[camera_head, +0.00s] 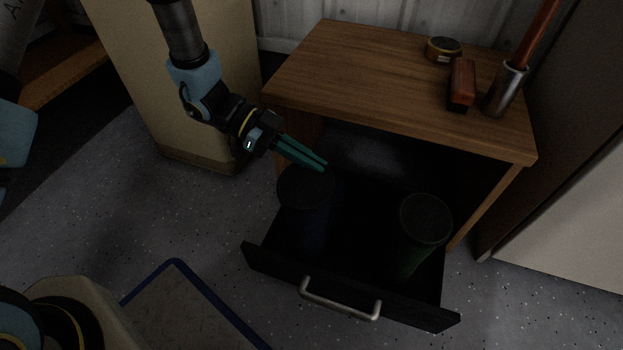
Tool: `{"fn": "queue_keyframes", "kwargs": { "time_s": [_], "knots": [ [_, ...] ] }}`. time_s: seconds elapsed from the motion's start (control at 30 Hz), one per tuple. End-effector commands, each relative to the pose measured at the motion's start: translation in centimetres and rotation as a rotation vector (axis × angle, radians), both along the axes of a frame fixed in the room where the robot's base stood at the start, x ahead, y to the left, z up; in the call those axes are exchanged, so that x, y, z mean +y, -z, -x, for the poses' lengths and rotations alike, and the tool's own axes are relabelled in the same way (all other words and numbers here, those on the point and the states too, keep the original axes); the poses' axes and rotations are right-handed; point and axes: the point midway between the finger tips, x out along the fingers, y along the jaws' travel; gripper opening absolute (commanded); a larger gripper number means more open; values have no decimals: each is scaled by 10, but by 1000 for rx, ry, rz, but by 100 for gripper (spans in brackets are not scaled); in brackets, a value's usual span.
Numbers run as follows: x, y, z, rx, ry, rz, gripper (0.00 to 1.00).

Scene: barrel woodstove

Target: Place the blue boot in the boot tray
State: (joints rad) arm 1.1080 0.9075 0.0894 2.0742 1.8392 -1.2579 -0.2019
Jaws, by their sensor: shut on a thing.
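The blue boot (312,232) stands upright in the left part of an open dark drawer, its round dark top facing up. My gripper (325,165) reaches in from the upper left. Its green fingers are shut on the upper rim of the blue boot; the exact contact is dim. The boot's lower part is lost in the drawer's shadow. The boot tray (222,304), with a blue rim and a grey inside, lies on the floor at the lower left, partly cut off by the frame and by my own body.
A green boot (415,256) stands in the drawer's right part. The drawer front (400,305) has a metal handle (340,304). The wooden cabinet top (370,80) overhangs the drawer and carries a tin, a red-brown block and a metal cup. Speckled floor left of the drawer is clear.

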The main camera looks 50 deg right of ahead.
Motion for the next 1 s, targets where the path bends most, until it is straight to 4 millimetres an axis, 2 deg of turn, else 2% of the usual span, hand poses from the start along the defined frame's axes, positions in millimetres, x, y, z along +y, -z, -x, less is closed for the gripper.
{"fn": "queue_keyframes", "kwargs": {
  "time_s": [0.33,0.73,0.8,1.0],
  "knots": [
    [0,43,0,2,0,1,0],
    [0,46,0,2,0,1,0],
    [0,47,0,0,-1,1,12],
    [0,47,0,0,0,0,34]
  ]
}}
